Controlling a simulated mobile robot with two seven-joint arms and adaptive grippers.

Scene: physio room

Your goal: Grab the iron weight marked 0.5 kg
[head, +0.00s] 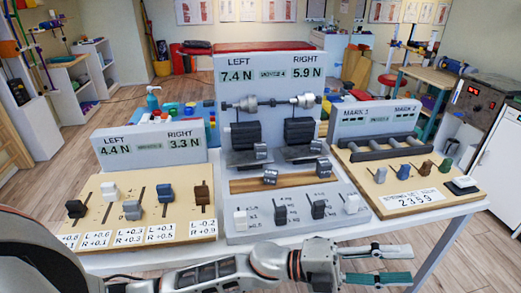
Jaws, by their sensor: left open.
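Several small dark grey iron blocks with pale labels are at the middle panel. One block (270,177) and another block (324,167) rest at the wooden strip. Two more, a left block (262,151) and a right block (316,146), sit higher by the grey plates. The labels are too small to read, so I cannot tell which is marked 0.5 kg. My left gripper (410,265) is open and empty, in front of the table's near edge and below the panels, apart from all the blocks. My right gripper is not in view.
The middle panel (228,90) reads LEFT 7.4 N, RIGHT 5.9 N. Dark stacks (246,135) hang under its bar. A left panel (140,150) and a right panel (376,121) flank it with coloured sliders. The white table's (120,262) front strip is bare.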

